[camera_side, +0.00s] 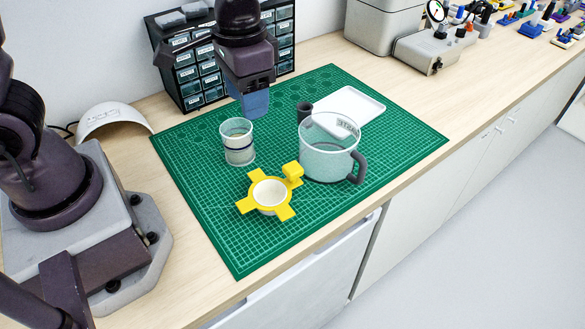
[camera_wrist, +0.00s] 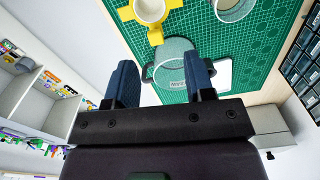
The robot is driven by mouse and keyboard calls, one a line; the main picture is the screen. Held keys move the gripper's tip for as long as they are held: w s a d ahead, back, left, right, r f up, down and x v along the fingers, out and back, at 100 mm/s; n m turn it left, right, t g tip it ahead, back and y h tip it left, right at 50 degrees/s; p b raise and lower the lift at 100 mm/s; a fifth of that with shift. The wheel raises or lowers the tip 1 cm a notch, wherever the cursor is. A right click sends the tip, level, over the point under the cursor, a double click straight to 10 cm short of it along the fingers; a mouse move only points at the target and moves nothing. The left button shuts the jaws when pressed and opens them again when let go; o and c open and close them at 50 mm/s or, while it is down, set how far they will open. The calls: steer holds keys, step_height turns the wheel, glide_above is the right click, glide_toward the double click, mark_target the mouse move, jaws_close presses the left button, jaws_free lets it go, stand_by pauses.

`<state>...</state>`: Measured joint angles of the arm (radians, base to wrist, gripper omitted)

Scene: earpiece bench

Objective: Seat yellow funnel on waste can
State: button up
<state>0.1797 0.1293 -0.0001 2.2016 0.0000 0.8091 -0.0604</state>
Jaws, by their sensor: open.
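The yellow funnel (camera_side: 245,206) rests on the green mat, with flat tabs, a raised block on one side and a white bowl in its middle. It also shows at the top of the wrist view (camera_wrist: 127,12). A wide clear can with a dark handle (camera_side: 325,165) stands upright to its right; it appears to be the waste can, but its label is too small to read surely. In the wrist view the can (camera_wrist: 172,62) appears between the fingers. My gripper (camera_side: 254,108) is open and empty, above the mat behind the funnel, apart from both.
A smaller clear cup with dark bands (camera_side: 238,143) stands behind the funnel, below my gripper. A dark cylinder (camera_side: 304,111) and a white tray (camera_side: 371,104) lie behind the can. A drawer cabinet (camera_side: 187,68) stands at the back. The mat's front is clear.

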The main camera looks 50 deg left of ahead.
glide_above(293, 167)
steer(key=s, duration=0.2)
step_height(293, 167, down, 7)
steer(key=shift+n, duration=0.4)
steer(key=shift+w+f, duration=0.35)
steer(key=shift+f, duration=1.2)
steer(key=shift+w+f, duration=0.3)
steer(key=shift+f, duration=1.3)
steer(key=shift+w+f, duration=0.35)
steer(key=shift+f, duration=1.2)
steer(key=c, duration=0.7)
step_height(293, 167, up, 11)
steer(key=shift+r, duration=0.1)
steer(key=shift+c, duration=0.3)
